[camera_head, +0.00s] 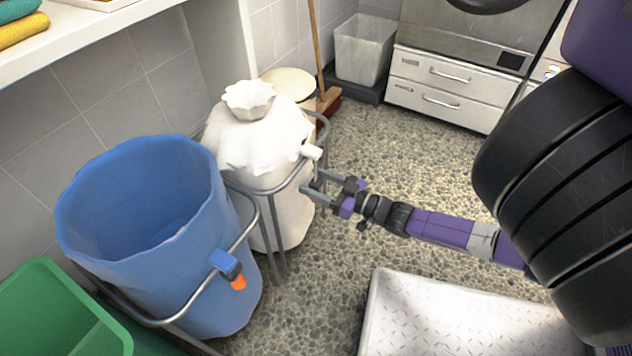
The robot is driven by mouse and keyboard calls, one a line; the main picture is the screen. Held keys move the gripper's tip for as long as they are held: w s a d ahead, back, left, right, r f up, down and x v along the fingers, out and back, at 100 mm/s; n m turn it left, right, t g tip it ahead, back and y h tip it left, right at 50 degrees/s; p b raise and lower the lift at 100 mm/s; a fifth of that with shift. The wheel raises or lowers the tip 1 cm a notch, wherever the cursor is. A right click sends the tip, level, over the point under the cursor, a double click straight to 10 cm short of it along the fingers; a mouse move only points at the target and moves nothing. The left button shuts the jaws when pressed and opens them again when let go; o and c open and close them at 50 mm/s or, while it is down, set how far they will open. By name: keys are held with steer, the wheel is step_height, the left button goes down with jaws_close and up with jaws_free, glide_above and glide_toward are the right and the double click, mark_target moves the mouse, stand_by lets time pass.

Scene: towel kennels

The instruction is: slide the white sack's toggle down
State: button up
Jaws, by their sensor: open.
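The white sack (262,148) stands in a grey metal frame, its top gathered into a ruffled neck (249,97). A small white toggle (311,151) sits at the sack's right side, by the frame's upper rail. My gripper (317,187) reaches in from the right, its two fingers apart and pointing left. The fingertips are close to the frame's rail, just below the toggle in the picture. I cannot tell whether they touch anything. Nothing shows between the fingers.
A blue sack (150,230) with a blue and orange toggle (232,270) stands open in a frame at left. A green bin (60,310) is at lower left. A broom (318,60) leans behind. A metal platform (455,320) lies at lower right; speckled floor is clear around my arm.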

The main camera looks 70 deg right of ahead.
steer(key=p+v, duration=0.2)
steer(key=v, duration=0.5)
steer(key=shift+s, duration=0.4)
steer(key=shift+a, duration=0.1)
steer(key=w+a+r+n+g+y, duration=0.1)
steer(key=a+r+n+y, duration=0.1)
steer(key=a, duration=0.6)
steer(key=w+a+r+n+y, duration=0.1)
steer(key=a+r+n+y, duration=0.15)
steer(key=a, duration=0.55)
steer(key=s+a+r+m+g, duration=0.1)
steer(key=s+a+r, duration=0.2)
steer(key=a+r, duration=0.5)
steer(key=s+a+r+m, duration=0.1)
steer(key=s+a+r, duration=0.3)
steer(key=a, duration=0.6)
step_height(320, 180, up, 35)
steer(key=p, duration=3.5)
steer(key=shift+w+d+g, duration=0.25)
steer(key=shift+w+g, duration=0.05)
steer(key=shift+w, duration=0.2)
